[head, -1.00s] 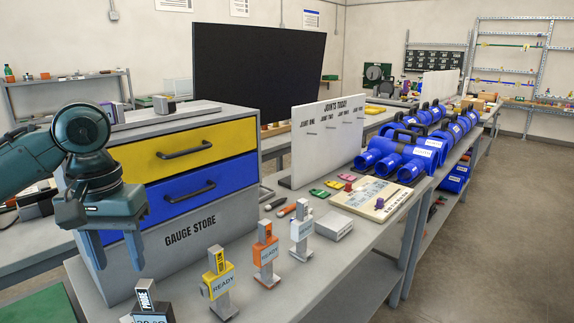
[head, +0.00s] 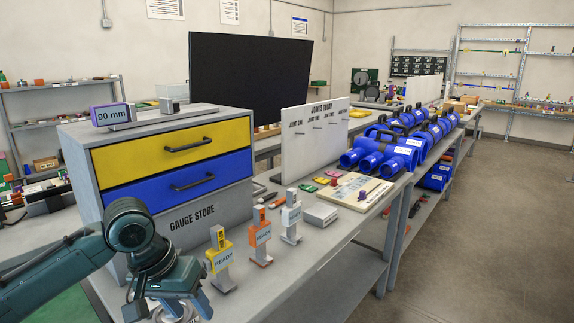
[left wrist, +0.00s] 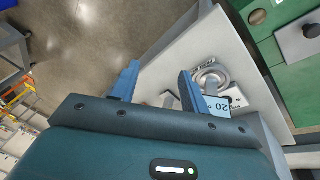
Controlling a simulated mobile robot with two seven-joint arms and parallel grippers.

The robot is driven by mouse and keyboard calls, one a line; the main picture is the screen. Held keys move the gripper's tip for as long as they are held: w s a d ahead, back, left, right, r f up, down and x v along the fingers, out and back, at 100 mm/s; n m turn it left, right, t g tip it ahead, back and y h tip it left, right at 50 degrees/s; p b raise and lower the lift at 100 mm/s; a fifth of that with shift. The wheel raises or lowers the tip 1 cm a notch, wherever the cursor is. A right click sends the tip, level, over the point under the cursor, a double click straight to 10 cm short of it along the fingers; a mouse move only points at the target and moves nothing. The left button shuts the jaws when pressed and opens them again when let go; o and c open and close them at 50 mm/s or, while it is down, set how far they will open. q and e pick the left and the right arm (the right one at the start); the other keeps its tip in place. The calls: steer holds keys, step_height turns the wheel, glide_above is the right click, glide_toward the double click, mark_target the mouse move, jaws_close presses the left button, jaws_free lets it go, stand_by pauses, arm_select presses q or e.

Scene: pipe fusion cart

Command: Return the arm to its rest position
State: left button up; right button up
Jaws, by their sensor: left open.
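My left arm comes in at the lower left of the head view, and its gripper (head: 168,306) is low in front of the gauge store (head: 192,221), near the bench's front edge. In the left wrist view the two blue fingers of the left gripper (left wrist: 160,84) stand apart with nothing held between them. A small unit with a "20" label (left wrist: 217,105) and a metal ring (left wrist: 210,76) lie on the bench beyond the fingers. My right gripper is in neither view.
Yellow (head: 220,262), orange (head: 261,243) and white (head: 291,217) upright READY gauges stand on the bench right of the gripper. A purple 90 mm block (head: 108,115) sits on the store. Blue pipes (head: 377,157) lie farther back. The floor at right is clear.

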arm_select(q)
steer(key=s+d+f+m+t+h, duration=0.1)
steer(key=s+d+f+t+h, duration=0.1)
steer(key=d+f, duration=0.45)
steer(key=s+d+f+t+h, duration=0.2)
steer(key=d+f+t+h, duration=0.15)
steer(key=f, duration=0.55)
steer(key=s+a+f+t+y, duration=0.3)
steer(key=s+a+f+y, duration=0.2)
steer(key=s, duration=0.7)
step_height(320, 180, down, 4)
steer(key=shift+s+a+r, duration=0.15)
steer(key=shift+s+a, duration=0.1)
steer(key=shift+a, duration=0.95)
